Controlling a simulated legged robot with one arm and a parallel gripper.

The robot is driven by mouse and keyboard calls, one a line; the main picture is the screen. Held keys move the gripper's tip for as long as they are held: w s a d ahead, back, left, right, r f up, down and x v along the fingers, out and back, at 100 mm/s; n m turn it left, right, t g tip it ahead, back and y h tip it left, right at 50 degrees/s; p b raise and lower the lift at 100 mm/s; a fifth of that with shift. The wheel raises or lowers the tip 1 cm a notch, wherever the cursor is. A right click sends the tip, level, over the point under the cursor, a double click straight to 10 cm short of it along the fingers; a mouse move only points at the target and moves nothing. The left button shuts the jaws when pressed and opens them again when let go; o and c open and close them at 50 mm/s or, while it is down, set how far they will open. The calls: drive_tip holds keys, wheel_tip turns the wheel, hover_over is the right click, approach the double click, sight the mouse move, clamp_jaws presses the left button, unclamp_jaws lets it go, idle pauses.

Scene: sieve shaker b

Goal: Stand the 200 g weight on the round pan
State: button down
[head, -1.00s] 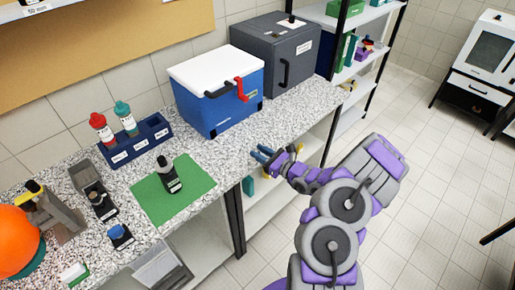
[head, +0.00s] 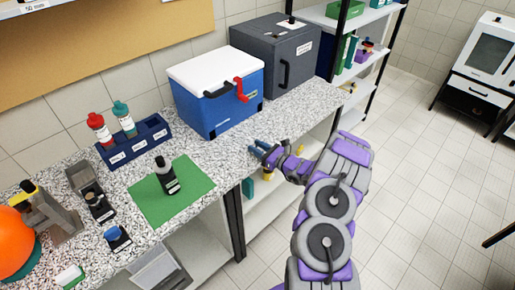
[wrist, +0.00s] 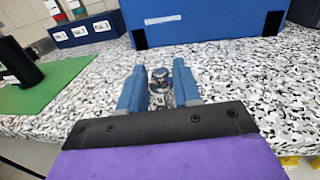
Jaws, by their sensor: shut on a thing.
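My gripper (head: 258,149) is low over the right part of the speckled bench, in front of the blue box. In the wrist view its two blue fingers (wrist: 159,88) are shut on a small shiny metal weight (wrist: 160,78). The weight is upright between the fingers, with its knob showing. I cannot read a mark on it, and I cannot tell whether its foot touches the bench. In the head view the weight is too small to make out. I cannot pick out a round pan for certain in either view.
A blue box with a white lid (head: 213,95) stands behind my gripper. To the left are a green mat (head: 190,198) with a dark bottle (head: 166,177), a navy rack (head: 135,145) and small black devices (head: 118,238). The bench between mat and gripper is clear.

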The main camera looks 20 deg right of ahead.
drive_tip(key=c, duration=0.8)
unclamp_jaws()
